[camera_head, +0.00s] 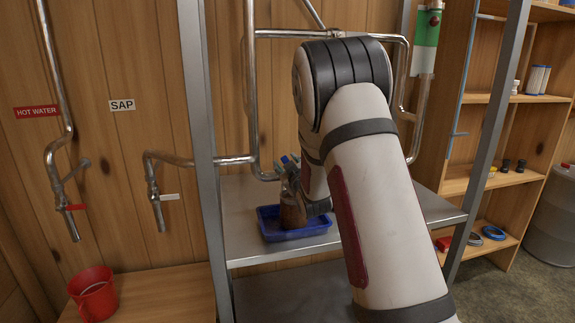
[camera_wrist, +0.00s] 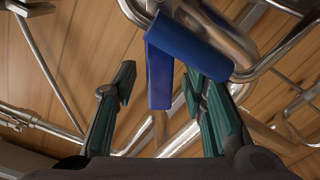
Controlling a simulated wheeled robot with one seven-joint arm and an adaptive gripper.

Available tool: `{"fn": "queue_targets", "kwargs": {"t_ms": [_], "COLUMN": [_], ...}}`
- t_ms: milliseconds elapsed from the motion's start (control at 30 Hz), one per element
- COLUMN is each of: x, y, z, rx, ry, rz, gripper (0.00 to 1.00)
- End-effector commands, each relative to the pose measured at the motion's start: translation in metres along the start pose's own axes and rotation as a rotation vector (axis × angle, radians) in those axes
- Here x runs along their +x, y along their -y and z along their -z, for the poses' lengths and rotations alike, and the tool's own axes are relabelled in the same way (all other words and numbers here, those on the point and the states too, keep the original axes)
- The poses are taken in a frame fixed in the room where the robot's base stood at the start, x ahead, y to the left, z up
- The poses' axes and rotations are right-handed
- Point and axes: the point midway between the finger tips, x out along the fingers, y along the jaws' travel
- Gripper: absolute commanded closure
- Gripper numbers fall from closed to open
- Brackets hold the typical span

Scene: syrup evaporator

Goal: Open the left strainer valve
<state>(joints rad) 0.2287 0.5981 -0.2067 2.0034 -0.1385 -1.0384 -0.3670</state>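A blue valve handle (camera_wrist: 160,70) with an angled blue sleeve sits on the metal piping in the wrist view. Its flat part hangs down between the fingers of my gripper (camera_wrist: 158,88), which is open. The teal finger pads stand apart on either side of it, and I see no clear contact. In the head view a small blue patch (camera_head: 285,159) of the handle shows beside my gripper, on the pipe above the shelf. My arm hides most of the gripper and the valve body there.
A blue tray (camera_head: 269,226) sits on the metal shelf (camera_head: 240,190) below, with a brown object (camera_head: 292,210) over it. A steel post (camera_head: 203,130) and pipes are left of my arm.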

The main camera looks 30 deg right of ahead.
Motion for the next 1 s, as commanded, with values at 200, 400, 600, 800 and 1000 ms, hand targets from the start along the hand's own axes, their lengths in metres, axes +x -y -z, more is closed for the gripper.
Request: {"fn": "queue_targets", "kwargs": {"t_ms": [200, 400, 600, 800, 1000], "x": [-0.005, -0.036, -0.077, -0.108, -0.120], "y": [0.000, 0.000, 0.000, 0.000, 0.000], "z": [0.000, 0.000, 0.001, 0.000, 0.000], "rx": [0.000, 0.001, 0.000, 0.001, 0.000], "ry": [0.000, 0.001, 0.000, 0.001, 0.000], "rz": [0.000, 0.000, 0.001, 0.000, 0.000], "gripper": [0.62, 0.62, 0.62, 0.62, 0.62]}}
